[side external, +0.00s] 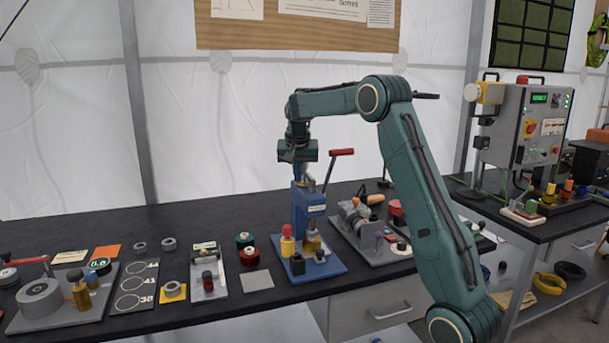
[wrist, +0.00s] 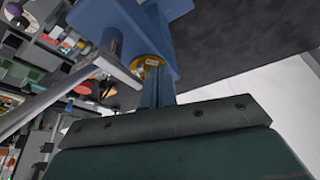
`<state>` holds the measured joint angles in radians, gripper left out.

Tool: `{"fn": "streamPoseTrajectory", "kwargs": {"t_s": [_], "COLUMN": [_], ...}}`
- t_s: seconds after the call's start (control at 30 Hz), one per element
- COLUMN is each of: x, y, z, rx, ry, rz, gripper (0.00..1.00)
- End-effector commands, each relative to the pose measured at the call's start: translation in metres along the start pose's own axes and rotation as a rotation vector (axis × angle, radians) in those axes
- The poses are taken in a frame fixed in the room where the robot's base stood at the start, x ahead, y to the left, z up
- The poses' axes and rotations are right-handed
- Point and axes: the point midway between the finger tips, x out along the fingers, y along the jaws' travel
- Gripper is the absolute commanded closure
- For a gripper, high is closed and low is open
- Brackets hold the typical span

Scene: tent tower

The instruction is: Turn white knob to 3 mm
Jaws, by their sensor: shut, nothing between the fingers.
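I cannot pick out a white knob with certainty in either view. A blue press (side external: 308,205) with a red-tipped lever (side external: 342,152) stands near the middle of the bench. Yellow, red and brass parts (side external: 287,240) sit at its base. My gripper (side external: 299,172) is above and in front of the press, pointing down, shut and empty. In the wrist view its closed fingers (wrist: 158,88) reach toward the blue press (wrist: 125,25), near a yellow ring (wrist: 148,64). Whether they touch anything is unclear. Any scale marks are too small to read.
Left of the press lie red and green spools (side external: 247,250), a grey square plate (side external: 257,281) and a board with numbered rings (side external: 135,284). A grey machine (side external: 360,225) stands close on the right. A control box (side external: 530,125) is on the far-right bench.

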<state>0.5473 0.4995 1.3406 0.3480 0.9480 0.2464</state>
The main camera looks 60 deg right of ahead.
Motion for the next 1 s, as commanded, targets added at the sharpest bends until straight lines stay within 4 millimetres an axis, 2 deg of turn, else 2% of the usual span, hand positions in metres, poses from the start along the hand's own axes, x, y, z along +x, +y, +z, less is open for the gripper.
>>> {"fn": "streamPoseTrajectory", "kwargs": {"t_s": [1.0], "x": [0.0012], "y": [-0.0041], "z": [-0.0037], "rx": [0.159], "ry": [0.002], "rz": [0.063], "gripper": [1.0]}}
